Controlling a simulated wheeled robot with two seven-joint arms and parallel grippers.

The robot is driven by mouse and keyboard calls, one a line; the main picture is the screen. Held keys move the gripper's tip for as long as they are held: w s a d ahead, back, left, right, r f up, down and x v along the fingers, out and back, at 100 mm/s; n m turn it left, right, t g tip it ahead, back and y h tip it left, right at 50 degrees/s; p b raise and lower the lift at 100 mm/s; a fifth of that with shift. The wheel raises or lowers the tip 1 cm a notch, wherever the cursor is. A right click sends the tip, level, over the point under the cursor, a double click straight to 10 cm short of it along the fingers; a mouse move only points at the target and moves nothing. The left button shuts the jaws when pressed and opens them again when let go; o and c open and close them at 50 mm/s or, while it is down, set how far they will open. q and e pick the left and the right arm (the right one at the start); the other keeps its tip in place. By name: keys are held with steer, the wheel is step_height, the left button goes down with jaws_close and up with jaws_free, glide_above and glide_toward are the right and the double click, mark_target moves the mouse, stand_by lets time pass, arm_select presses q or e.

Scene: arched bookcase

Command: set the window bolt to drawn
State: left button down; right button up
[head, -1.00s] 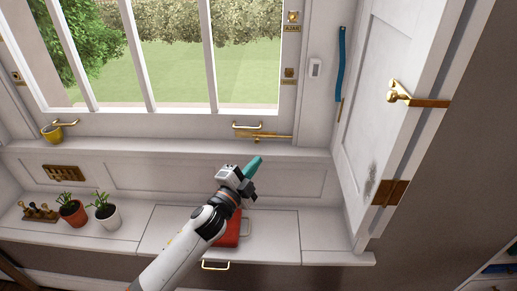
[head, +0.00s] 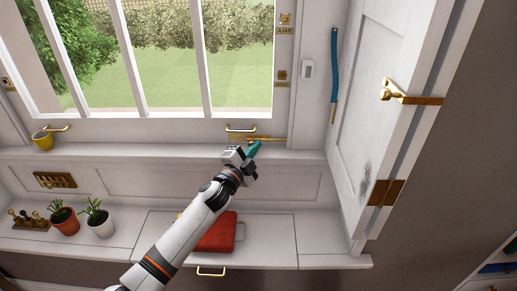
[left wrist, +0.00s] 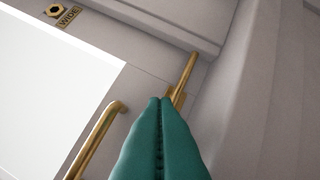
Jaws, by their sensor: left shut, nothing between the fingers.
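A thin brass bar (head: 270,138), which looks like the window bolt, lies along the window's bottom rail near its right corner. A brass pull handle (head: 241,128) sits just above and left of it. In the left wrist view the bar (left wrist: 187,72) rises just beyond my fingertips, and the pull handle (left wrist: 97,138) is to the left. My left gripper (head: 254,148), with teal fingers, is shut and empty. Its tips (left wrist: 160,101) overlap the bar's near end in view; I cannot tell whether they touch. The fingers hide part of the bar's mount. My right gripper is not in view.
The window sill (head: 180,153) runs below the rail. A red case (head: 217,232) lies on the bench under my left arm. A yellow cup (head: 43,140) and potted plants (head: 64,221) are at left. An open white door panel (head: 385,110) stands at right.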

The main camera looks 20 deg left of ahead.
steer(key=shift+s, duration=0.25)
